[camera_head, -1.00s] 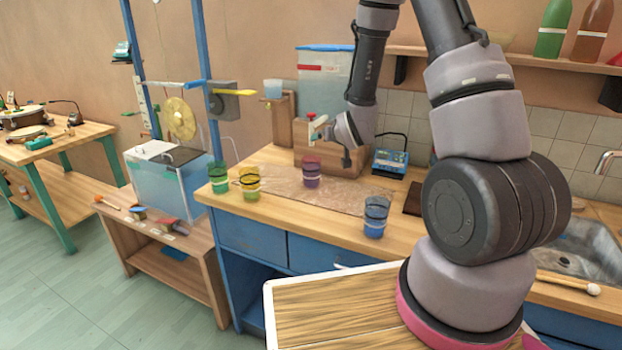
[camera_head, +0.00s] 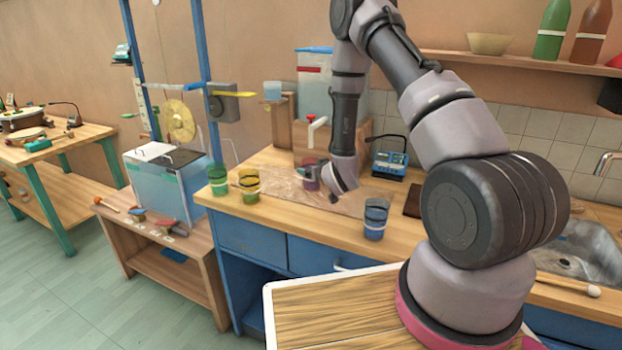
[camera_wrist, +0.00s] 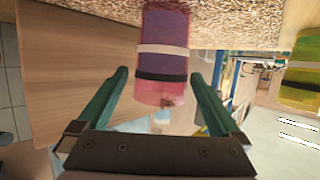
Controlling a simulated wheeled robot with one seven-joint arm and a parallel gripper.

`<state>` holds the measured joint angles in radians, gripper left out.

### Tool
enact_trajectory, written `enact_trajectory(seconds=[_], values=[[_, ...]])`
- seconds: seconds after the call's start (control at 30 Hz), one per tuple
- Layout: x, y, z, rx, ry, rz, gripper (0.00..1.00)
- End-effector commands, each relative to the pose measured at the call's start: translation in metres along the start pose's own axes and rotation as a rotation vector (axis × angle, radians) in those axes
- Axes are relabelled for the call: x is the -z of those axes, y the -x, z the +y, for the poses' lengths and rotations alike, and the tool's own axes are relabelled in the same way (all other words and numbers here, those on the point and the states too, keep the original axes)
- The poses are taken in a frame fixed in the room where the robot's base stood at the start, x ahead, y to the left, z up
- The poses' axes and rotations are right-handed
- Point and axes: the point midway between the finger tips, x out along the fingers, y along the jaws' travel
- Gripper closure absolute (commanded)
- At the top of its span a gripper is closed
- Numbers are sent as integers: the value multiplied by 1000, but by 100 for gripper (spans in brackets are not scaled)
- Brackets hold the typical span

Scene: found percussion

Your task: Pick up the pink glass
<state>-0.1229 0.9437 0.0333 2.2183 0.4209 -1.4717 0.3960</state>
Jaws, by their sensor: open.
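The pink glass (camera_head: 310,178) stands on the mat on the counter, filled with purple liquid. My gripper (camera_head: 322,183) is low beside it and partly hides it in the head view. In the wrist view the pink glass (camera_wrist: 164,55) appears upside down, with a white band and a black band. The open green fingers of my gripper (camera_wrist: 157,90) lie to either side of its rim end in that picture. I cannot tell whether they touch it.
A yellow glass (camera_head: 249,185) and a green glass (camera_head: 218,180) stand to the left. A blue glass (camera_head: 375,219) stands nearer on the right. A wooden box (camera_head: 300,143) and a blue device (camera_head: 389,157) stand behind.

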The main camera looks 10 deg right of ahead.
Motion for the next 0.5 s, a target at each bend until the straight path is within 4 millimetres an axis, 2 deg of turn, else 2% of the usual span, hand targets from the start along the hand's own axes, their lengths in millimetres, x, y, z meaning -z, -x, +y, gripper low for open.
enact_trajectory(seconds=[0.3, 0.5], values=[[1, -42, -1, 0, 0, 2, 0], [1, -52, -2, 1, 0, 0, 0]])
